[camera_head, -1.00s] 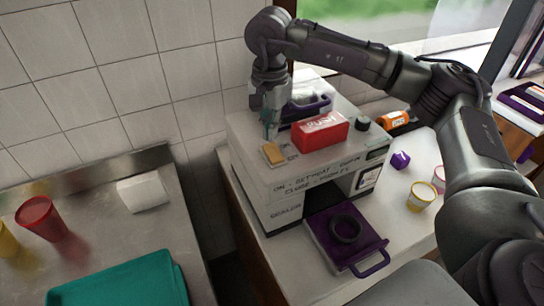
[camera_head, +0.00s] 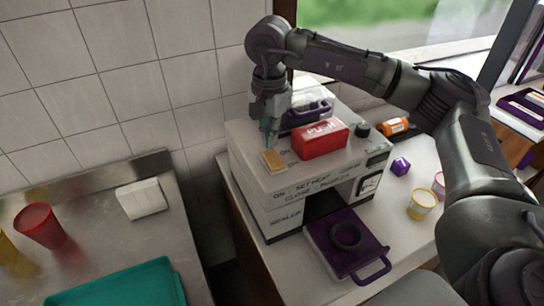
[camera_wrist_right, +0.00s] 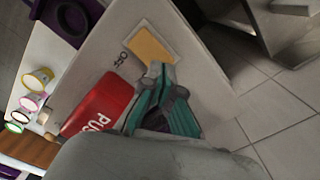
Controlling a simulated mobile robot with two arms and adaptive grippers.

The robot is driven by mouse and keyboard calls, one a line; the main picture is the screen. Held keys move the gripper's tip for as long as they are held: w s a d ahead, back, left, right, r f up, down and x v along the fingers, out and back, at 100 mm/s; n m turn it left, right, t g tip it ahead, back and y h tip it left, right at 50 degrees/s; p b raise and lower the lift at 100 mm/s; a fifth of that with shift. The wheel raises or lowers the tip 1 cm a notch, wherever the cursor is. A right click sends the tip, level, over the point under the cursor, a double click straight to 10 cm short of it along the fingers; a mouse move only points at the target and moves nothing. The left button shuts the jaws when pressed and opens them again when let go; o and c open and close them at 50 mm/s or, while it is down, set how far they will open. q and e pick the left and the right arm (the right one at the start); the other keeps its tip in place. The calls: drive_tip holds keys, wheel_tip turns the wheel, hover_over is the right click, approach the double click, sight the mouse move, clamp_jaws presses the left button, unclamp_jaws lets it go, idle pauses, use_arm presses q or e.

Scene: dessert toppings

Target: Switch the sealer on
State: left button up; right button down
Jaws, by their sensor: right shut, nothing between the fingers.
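The sealer (camera_head: 280,202) is a white box-shaped machine on the counter, with lettering on its front. On its top are a small yellow-orange switch (camera_head: 272,160) and a red block marked PUSH (camera_head: 319,139). My right gripper (camera_head: 268,140) points down just behind the switch, its teal fingers shut and empty. In the right wrist view the fingertips (camera_wrist_right: 156,68) are at the edge of the switch plate (camera_wrist_right: 152,45); I cannot tell whether they touch it. My left gripper is not in view.
A purple tray (camera_head: 370,256) with a black ring sticks out from the sealer's front. A red cup (camera_head: 41,226) and teal tray (camera_head: 125,284) are on the left counter.

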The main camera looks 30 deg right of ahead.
sight(270, 153)
drive_tip(key=shift+f+b, duration=1)
drive_tip(key=shift+f, duration=0.25)
idle(0.8)
drive_tip(key=shift+r, duration=0.15)
drive_tip(key=shift+r+p, duration=2.15)
drive_tip(key=shift+r, duration=1.3)
drive_tip(key=shift+f, duration=0.1)
